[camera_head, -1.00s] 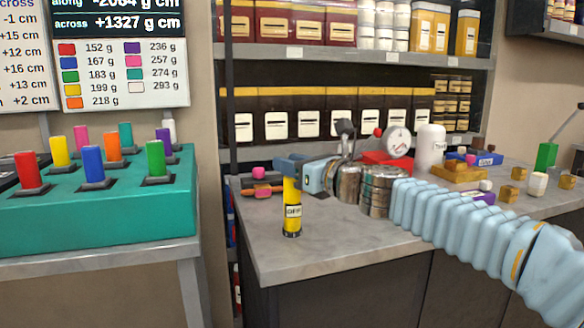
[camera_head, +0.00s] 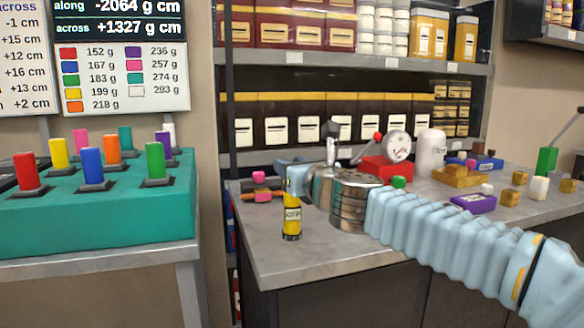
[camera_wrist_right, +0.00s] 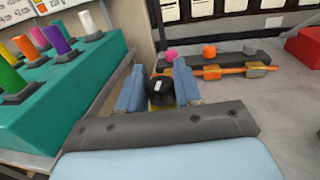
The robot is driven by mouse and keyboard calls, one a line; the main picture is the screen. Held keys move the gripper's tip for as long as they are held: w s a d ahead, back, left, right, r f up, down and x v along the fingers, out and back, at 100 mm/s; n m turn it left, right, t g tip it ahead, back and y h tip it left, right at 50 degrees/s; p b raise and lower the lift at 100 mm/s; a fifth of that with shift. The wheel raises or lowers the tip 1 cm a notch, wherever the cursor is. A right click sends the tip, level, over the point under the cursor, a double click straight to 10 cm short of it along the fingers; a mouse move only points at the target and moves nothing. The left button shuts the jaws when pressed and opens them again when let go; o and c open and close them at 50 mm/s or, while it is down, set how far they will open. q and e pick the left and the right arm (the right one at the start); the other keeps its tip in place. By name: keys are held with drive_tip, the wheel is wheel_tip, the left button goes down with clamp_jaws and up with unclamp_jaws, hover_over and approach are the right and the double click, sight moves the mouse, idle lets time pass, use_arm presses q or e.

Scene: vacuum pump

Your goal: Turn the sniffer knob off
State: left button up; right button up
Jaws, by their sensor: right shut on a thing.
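The sniffer (camera_head: 292,218), a yellow upright cylinder with a label and a dark base, stands near the left front of the grey bench. In the right wrist view its round black knob (camera_wrist_right: 159,90) with a small white mark lies between my fingers. My right gripper (camera_head: 291,176) is at the top of the sniffer and shut on the knob. The two blue fingers also show in the right wrist view (camera_wrist_right: 158,84), one on each side of the knob. The fingers hide part of the sniffer's upper end. My left gripper is not in view.
A teal block (camera_head: 110,215) with coloured pegs stands on a separate table at left. Behind the sniffer lies an orange rod rack (camera_wrist_right: 215,72). A red box with a gauge (camera_head: 385,167), a white bottle (camera_head: 432,150) and small blocks stand farther back right.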

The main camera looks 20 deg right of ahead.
drive_tip(key=o, duration=1)
drive_tip(key=shift+c, duration=0.2)
drive_tip(key=s+d+p, duration=0.1)
drive_tip(key=s+d, duration=0.1)
drive_tip(key=s, duration=1.1)
drive_tip(key=shift+s+d+p, duration=0.2)
drive_tip(key=shift+s+p, duration=0.1)
drive_tip(key=shift+p, duration=0.05)
